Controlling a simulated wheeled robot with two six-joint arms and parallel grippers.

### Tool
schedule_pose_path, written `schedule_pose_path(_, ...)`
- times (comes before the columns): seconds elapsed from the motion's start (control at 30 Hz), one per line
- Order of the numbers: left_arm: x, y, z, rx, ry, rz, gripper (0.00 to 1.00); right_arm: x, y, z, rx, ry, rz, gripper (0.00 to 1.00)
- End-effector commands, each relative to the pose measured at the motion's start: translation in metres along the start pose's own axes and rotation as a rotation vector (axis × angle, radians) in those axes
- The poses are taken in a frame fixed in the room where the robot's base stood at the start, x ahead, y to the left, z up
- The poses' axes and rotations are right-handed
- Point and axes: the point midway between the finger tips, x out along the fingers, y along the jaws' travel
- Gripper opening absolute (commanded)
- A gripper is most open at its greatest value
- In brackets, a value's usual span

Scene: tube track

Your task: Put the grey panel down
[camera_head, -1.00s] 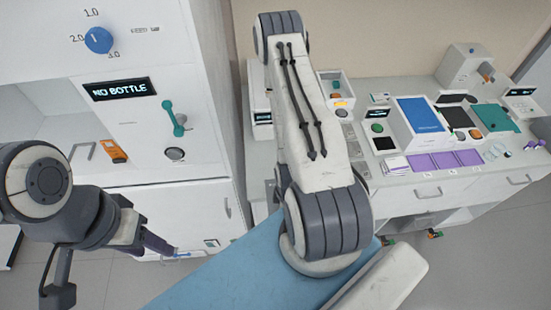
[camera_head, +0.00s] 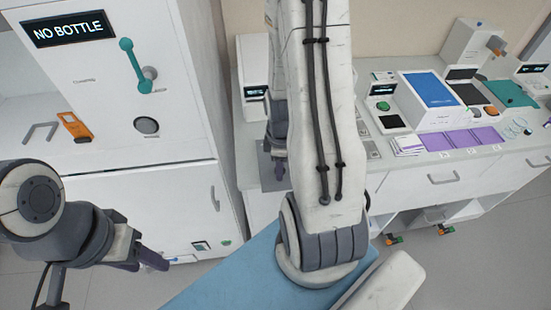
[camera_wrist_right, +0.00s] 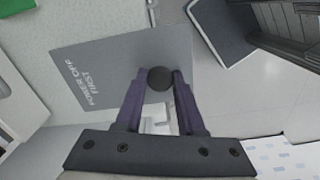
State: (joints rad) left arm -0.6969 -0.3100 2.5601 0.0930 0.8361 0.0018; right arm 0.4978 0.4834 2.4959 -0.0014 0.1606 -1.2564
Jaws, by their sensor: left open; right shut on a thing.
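The grey panel (camera_wrist_right: 110,68) is a flat plate with "POWER OFF FIRST" printed on it and a round black knob (camera_wrist_right: 159,78). My right gripper (camera_wrist_right: 158,85) is shut on this knob in the right wrist view. In the head view, my right gripper (camera_head: 279,168) points down beside the front of the back counter, with part of the panel (camera_head: 266,180) showing around its fingers. I cannot tell whether the panel touches anything beneath it. My left gripper (camera_head: 152,260) is open and empty, in front of the white cabinet's lower door.
A white cabinet (camera_head: 180,190) with a "NO BOTTLE" display (camera_head: 68,29) and a teal lever (camera_head: 136,66) stands at left. The counter (camera_head: 400,178) at right carries a blue-topped box (camera_head: 430,90), purple pads (camera_head: 465,138) and several devices. A blue surface (camera_head: 225,280) lies in front.

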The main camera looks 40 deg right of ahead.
Motion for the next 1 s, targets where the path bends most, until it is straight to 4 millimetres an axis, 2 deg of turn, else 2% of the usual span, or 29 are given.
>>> schedule_pose_path(0.03, 0.009, -0.001, 0.001, -0.001, -0.001, 0.0, 0.5, 0.003, 0.005, -0.001, 0.0, 0.002, 0.005, 0.0)
schedule_pose_path(0.1, 0.0, 0.0, 0.0, -0.001, 0.0, 0.0, 0.5, -0.002, 0.021, -0.005, 0.001, 0.001, 0.003, 0.0)
schedule_pose_path(0.3, -0.002, 0.0, 0.0, 0.0, 0.001, 0.0, 0.5, -0.001, 0.062, -0.016, 0.001, 0.0, 0.002, 0.0)
schedule_pose_path(0.43, -0.003, 0.0, 0.0, 0.0, 0.0, 0.0, 0.5, -0.001, 0.081, -0.021, 0.001, 0.0, 0.001, 0.0)
schedule_pose_path(0.6, 0.001, 0.0, 0.0, 0.0, 0.0, 0.0, 0.5, 0.004, 0.088, -0.023, 0.001, 0.0, 0.0, 0.0)
schedule_pose_path(0.87, 0.03, -0.002, 0.002, 0.001, 0.0, 0.0, 0.5, 0.036, 0.087, -0.023, 0.001, 0.0, -0.001, 0.0)
schedule_pose_path(1.0, 0.029, -0.002, 0.002, 0.001, 0.0, 0.0, 0.5, 0.036, 0.087, -0.023, 0.001, 0.0, 0.0, 0.0)
